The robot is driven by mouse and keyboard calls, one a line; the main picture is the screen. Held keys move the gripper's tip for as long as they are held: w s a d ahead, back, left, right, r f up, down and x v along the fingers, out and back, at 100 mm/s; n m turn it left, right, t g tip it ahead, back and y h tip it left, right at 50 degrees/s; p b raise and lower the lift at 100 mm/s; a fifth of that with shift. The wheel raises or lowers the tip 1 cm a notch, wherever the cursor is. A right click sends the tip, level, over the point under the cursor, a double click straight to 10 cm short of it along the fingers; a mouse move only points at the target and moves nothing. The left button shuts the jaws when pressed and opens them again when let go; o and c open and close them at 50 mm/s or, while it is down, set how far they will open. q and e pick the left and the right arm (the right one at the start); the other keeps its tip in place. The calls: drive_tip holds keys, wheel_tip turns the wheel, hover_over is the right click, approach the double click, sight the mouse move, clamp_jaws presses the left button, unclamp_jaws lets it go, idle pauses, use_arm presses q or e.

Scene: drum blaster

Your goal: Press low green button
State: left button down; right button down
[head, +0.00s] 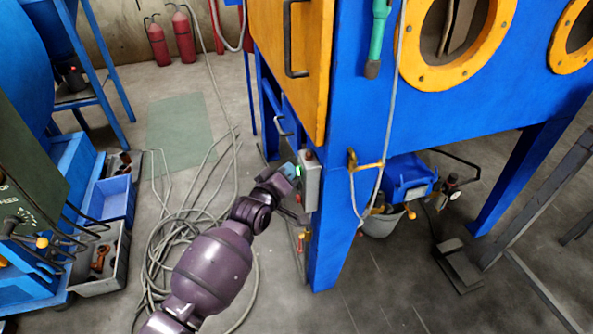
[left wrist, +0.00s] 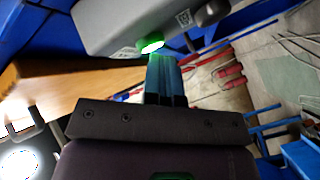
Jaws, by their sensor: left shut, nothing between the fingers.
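A grey control box (head: 311,181) is fixed to the blue cabinet's front leg in the head view. It also shows at the top of the left wrist view (left wrist: 135,22). Its green button (left wrist: 150,46) glows on the face towards my gripper. My left gripper (left wrist: 165,62) is shut and empty, its blue-grey fingertips right at the button's edge. I cannot tell whether they touch it. In the head view my left gripper (head: 291,170) is beside the box, and the hand hides part of the box's face. My right gripper is not in view.
The blue cabinet (head: 340,130) with its orange door (head: 290,60) stands around the box. A cable coil (head: 180,250) lies on the floor below my arm.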

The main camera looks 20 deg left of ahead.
use_arm(q)
drive_tip(key=shift+a, duration=0.1)
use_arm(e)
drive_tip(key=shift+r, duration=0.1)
use_arm(q)
drive_tip(key=shift+s+a+p, duration=0.3)
drive_tip(key=shift+s+a, duration=0.2)
drive_tip(key=shift+a, duration=0.05)
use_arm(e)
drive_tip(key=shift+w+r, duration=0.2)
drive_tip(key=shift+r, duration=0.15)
use_arm(q)
drive_tip(key=s+a, duration=0.2)
drive_tip(key=a+p, duration=0.1)
drive_tip(key=a, duration=0.1)
drive_tip(key=shift+s+a, duration=0.1)
drive_tip(key=shift+s, duration=0.3)
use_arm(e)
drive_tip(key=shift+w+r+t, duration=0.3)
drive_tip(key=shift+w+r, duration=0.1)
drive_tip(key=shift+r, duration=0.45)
